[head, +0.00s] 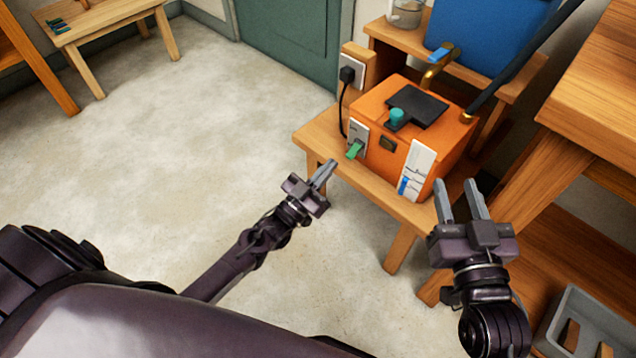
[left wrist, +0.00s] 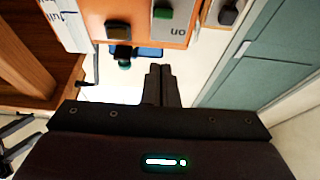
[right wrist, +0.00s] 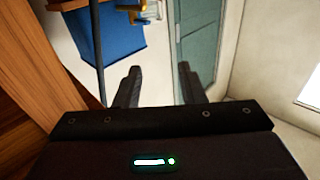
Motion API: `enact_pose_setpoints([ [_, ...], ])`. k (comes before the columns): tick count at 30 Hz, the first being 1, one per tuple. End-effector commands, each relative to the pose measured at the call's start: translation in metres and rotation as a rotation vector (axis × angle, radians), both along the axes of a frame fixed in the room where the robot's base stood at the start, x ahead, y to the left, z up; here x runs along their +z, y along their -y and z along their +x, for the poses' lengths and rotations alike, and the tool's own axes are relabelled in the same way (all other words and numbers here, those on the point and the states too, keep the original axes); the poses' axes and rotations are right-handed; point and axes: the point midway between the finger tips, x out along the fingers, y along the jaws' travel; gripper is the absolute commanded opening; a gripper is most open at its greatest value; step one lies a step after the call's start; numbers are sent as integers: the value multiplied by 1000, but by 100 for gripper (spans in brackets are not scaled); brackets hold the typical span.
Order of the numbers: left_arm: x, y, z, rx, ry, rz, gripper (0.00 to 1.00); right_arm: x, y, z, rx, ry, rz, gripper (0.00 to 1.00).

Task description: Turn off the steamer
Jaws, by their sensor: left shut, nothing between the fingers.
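The steamer (head: 400,155) is an orange box on a low wooden table. A green switch lever (head: 354,150) sticks out of a grey plate (head: 357,138) on its front left. In the left wrist view the green switch (left wrist: 163,12) is at the top edge, beside letters reading "on" upside down. My left gripper (head: 328,168) is shut and empty, in front of and below the switch, apart from it. Its closed fingers also show in the left wrist view (left wrist: 161,72). My right gripper (head: 460,187) is open and empty, right of the steamer's front corner.
A wooden bench (head: 580,110) stands at right. The floor at left is clear.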

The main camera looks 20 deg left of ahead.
Motion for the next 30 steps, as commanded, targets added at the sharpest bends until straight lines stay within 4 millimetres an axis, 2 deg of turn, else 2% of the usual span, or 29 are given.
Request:
enact_pose_setpoints([
  [3, -17, -5, -14, 1, -3, 1, 0, 3, 0, 0, 0, 12, 5, 36],
  [10, -30, -10, -26, 0, 1, 0, 0, 10, 1, 1, -2, 41, 17, 36],
  [26, -31, -10, -27, 0, 1, 0, 0, 11, 0, 1, -2, 43, 18, 36],
  [30, -24, 0, -27, -6, -9, 1, 0, 10, 1, 1, -3, 41, 18, 36],
])
